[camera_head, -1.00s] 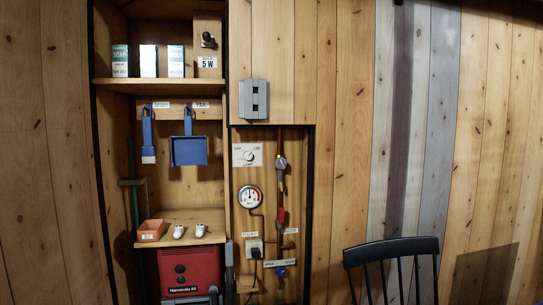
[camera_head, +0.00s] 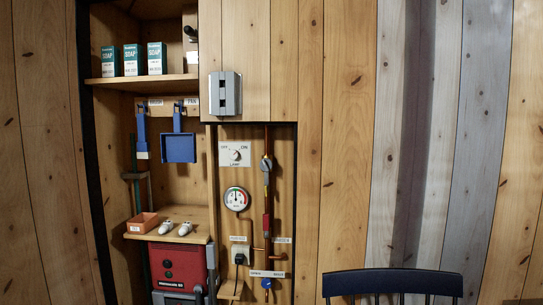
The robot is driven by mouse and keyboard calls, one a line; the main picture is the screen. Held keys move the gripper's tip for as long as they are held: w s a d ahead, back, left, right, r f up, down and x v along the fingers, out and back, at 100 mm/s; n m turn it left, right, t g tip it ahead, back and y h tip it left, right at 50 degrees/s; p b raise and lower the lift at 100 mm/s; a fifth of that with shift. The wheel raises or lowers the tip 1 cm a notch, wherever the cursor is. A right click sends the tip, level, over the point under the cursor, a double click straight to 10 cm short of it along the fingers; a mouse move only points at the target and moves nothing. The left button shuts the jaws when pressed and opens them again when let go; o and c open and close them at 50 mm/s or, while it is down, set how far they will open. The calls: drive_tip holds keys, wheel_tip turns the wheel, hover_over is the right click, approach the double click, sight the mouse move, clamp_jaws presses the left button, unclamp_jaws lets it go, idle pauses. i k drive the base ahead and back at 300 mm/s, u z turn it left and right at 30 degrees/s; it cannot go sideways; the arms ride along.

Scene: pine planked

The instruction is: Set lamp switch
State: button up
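The knob's pointer is too small to read with certainty. My gripper is not in view, and nothing covers the switch.
A gauge (camera_head: 236,199), a pipe with a grey valve (camera_head: 266,168) and a socket with a plug (camera_head: 240,255) sit near the switch. A grey box (camera_head: 225,94) juts out above. A dark chair (camera_head: 392,283) stands at lower right. Shelves with soap boxes (camera_head: 133,60) are left.

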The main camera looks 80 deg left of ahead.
sight(234, 154)
drive_tip(key=u, duration=3.05)
drive_tip(key=i, duration=1.65)
